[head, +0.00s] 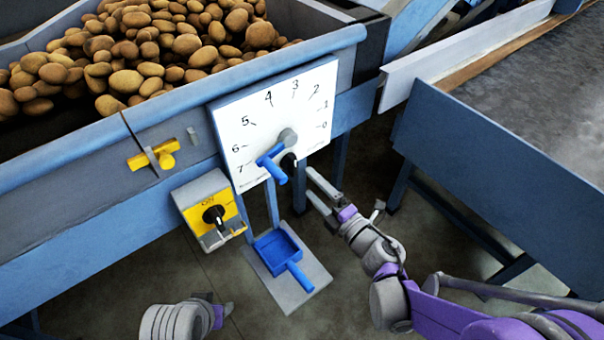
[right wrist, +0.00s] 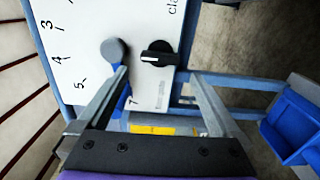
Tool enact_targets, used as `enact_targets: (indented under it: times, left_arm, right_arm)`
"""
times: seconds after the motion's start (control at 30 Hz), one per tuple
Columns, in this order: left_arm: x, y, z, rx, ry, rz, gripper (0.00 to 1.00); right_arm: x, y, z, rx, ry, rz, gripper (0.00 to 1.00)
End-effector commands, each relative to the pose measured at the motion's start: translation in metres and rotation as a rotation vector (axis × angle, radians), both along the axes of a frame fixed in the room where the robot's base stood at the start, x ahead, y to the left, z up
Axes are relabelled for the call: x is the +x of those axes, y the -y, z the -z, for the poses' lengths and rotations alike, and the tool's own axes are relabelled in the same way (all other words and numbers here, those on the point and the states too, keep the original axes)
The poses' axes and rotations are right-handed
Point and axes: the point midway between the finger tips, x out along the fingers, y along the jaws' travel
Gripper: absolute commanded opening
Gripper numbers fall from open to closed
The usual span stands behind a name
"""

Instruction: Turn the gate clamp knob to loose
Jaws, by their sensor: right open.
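The gate clamp knob (head: 289,161) is a small black knob low on the white numbered dial panel (head: 250,110). In the right wrist view the knob (right wrist: 158,58) shows a white pointer mark on its left part. My right gripper (head: 308,181) is open and empty, just right of and below the knob in the head view. In the right wrist view the knob lies beyond the gap between my fingertips (right wrist: 158,76), apart from both. My left gripper (head: 222,312) is low in the head view, away from the panel; its fingers are unclear.
A blue lever (head: 271,165) on a grey hub (head: 287,137) sits beside the knob. A yellow switch box (head: 207,206) and yellow latch (head: 152,157) are to the left. A blue scoop (head: 279,252) is below. Potatoes (head: 150,50) fill the hopper above.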

Motion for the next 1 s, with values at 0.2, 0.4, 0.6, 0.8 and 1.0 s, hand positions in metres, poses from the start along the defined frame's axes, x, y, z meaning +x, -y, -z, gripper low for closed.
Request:
enact_targets:
  times: [0.2,0.4,0.6,0.8,1.0]
  left_arm:
    - [0.0,0.0,-0.003,0.0,0.001,0.0,0.5]
    - [0.0,0.0,-0.003,0.0,0.001,0.0,0.5]
    - [0.0,0.0,-0.003,0.0,0.001,0.0,0.5]
    - [0.0,0.0,-0.003,0.0,0.001,0.0,0.5]
    - [0.0,0.0,-0.003,0.0,0.001,0.0,0.5]
  right_arm:
    - [-0.025,0.018,0.0,-0.001,0.001,0.001,1.0]
    - [-0.03,0.021,0.0,0.0,0.0,0.0,1.0]
    - [-0.03,0.021,0.0,0.0,0.0,0.0,1.0]
    - [-0.03,0.021,0.0,0.0,0.0,0.0,1.0]
    - [-0.022,0.041,-0.014,0.082,-0.046,0.117,1.0]
